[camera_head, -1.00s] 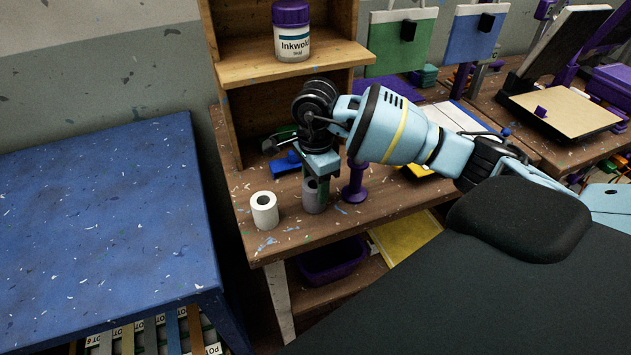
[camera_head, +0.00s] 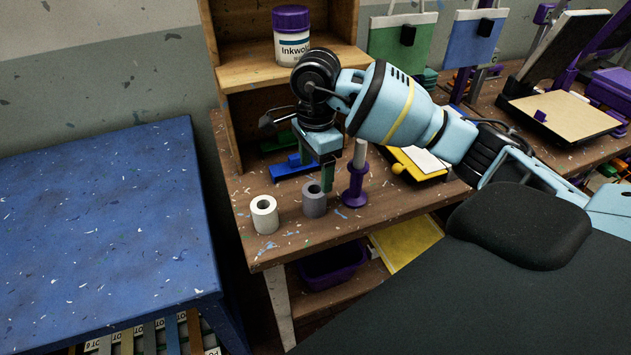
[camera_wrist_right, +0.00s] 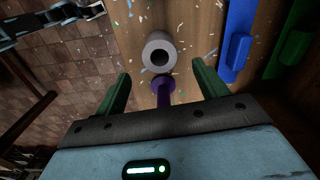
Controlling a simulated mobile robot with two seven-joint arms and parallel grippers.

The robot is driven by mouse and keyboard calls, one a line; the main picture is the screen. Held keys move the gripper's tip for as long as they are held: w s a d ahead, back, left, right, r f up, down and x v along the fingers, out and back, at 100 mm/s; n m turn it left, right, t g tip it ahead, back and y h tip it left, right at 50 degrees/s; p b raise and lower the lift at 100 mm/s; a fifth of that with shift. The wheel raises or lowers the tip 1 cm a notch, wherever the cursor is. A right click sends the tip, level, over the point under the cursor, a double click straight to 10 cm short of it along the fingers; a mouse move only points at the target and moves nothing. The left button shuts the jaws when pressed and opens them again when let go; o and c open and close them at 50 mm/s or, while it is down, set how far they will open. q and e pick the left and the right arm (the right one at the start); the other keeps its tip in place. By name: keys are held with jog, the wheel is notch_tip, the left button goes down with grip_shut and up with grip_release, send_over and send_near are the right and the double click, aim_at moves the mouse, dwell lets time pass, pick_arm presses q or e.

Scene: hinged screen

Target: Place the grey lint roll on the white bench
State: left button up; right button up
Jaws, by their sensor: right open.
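The grey lint roll (camera_head: 315,203) stands upright on the wooden workbench (camera_head: 290,240), between a white roll (camera_head: 264,216) and a purple stand (camera_head: 355,187). My right gripper (camera_head: 317,172) is open above and just behind the grey roll, apart from it. In the right wrist view the grey roll (camera_wrist_right: 160,50) shows beyond the gap between the two green fingers (camera_wrist_right: 161,72), with the purple stand (camera_wrist_right: 164,92) below it. No bench with a white top can be made out. My left gripper is not in view.
A blue-topped table (camera_head: 100,220) at left has free room on its top. A shelf with an ink jar (camera_head: 291,36) rises behind the rolls. Blue clamp-like parts (camera_head: 292,166) lie beneath the shelf. A yellow tray (camera_head: 420,162) is to the right.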

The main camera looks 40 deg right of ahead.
notch_tip(320, 180, up, 6)
jog(key=shift+r, duration=0.1)
dwell(0.4)
